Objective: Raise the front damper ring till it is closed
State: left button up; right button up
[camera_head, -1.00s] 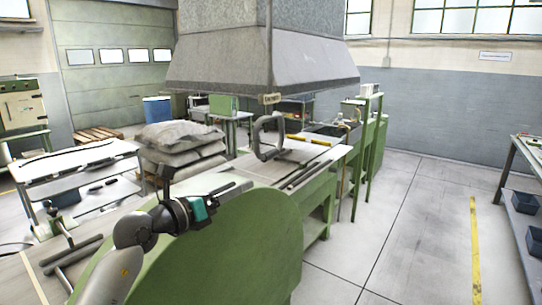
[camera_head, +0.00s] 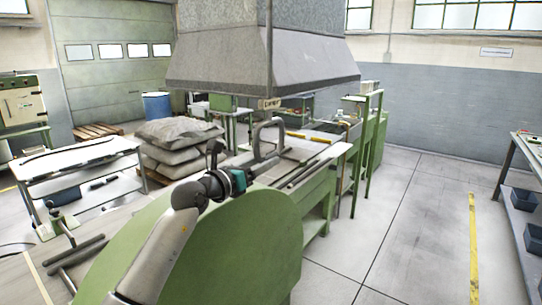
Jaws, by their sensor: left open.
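The front damper ring (camera_head: 257,138) is a grey, rounded pull ring. It hangs on a thin rod below the grey hood, under a small label plate (camera_head: 270,104), over the green bench. My left gripper (camera_head: 243,163) is open and empty, at the end of my arm from the lower left. It is low and close to the ring's lower part in the picture. I cannot tell whether it touches the ring or how far in front it is. My right gripper is out of view.
The large grey hood (camera_head: 262,72) hangs above. A rounded green machine housing (camera_head: 245,235) stands below my arm. Stacked grey sacks (camera_head: 180,135) and a white-topped table (camera_head: 80,158) are to the left. The floor (camera_head: 410,215) on the right is clear.

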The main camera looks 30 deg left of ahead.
pick_arm(q)
jog(key=shift+w+d, duration=0.15)
jog(key=shift+w, duration=1.85)
grip_shut()
